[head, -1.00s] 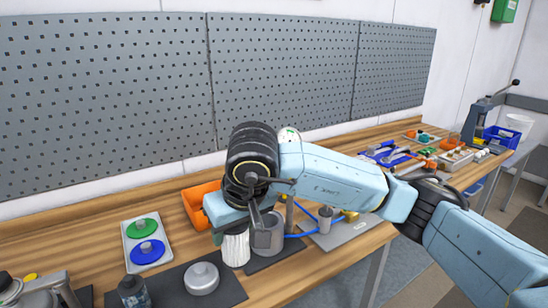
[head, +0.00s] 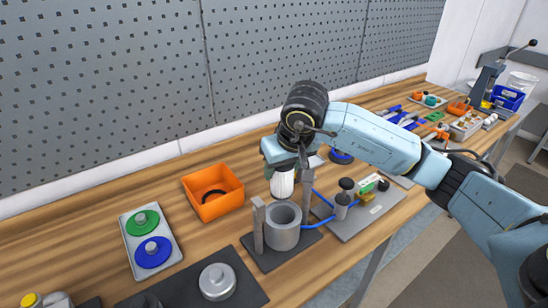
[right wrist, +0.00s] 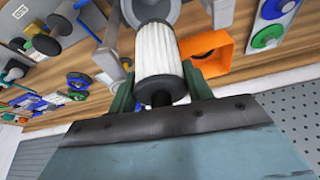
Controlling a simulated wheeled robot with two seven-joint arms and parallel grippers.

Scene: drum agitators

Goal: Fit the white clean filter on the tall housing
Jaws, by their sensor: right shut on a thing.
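The white pleated filter (head: 282,184) hangs upright from my right gripper (head: 284,168). In the right wrist view the filter (right wrist: 158,50) has a dark end piece between the two green fingers, which are shut on it. The grey cylindrical housing (head: 284,236) stands open-topped on a dark plate just below the filter. The filter's lower end is above the rim and appears apart from it. The housing's rim also shows behind the filter in the right wrist view (right wrist: 177,14). My left gripper is not in view.
Two grey posts (head: 257,226) stand beside the housing. A blue hose (head: 320,222) runs right to a grey plate with fittings (head: 372,212). An orange bin (head: 213,193) holding a dark ring stands left, near a tray with green and blue discs (head: 133,252). A round metal lid (head: 217,281) lies in front.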

